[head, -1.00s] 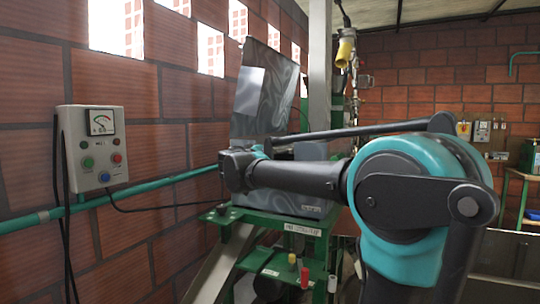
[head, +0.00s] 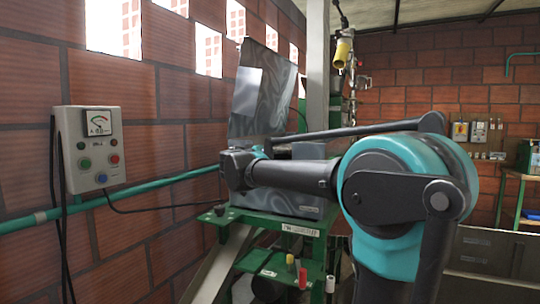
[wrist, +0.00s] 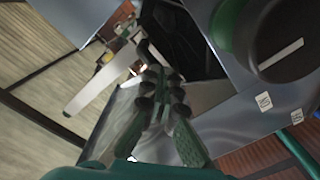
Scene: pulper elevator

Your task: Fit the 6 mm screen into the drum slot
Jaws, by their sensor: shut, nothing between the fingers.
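The pulper (head: 300,180) stands on a green stand, with a grey metal sheet (head: 262,95) upright at its back. My arm reaches across its front in the head view, and the gripper end is hidden there. In the wrist view my gripper (wrist: 163,80) is shut and empty, its green fingers with dark pads close together. It is beside a grey metal housing (wrist: 235,115) with small white labels and a round dark part with a green rim (wrist: 280,40). A dark opening (wrist: 185,40) lies beyond the fingertips. I cannot make out the 6 mm screen or the drum slot for certain.
A control box with a dial (head: 92,147) hangs on the brick wall at left, above a green pipe (head: 130,190). Small coloured cylinders (head: 302,277) stand on the stand's lower shelf. A yellow connector (head: 343,50) hangs by the grey post (head: 318,75).

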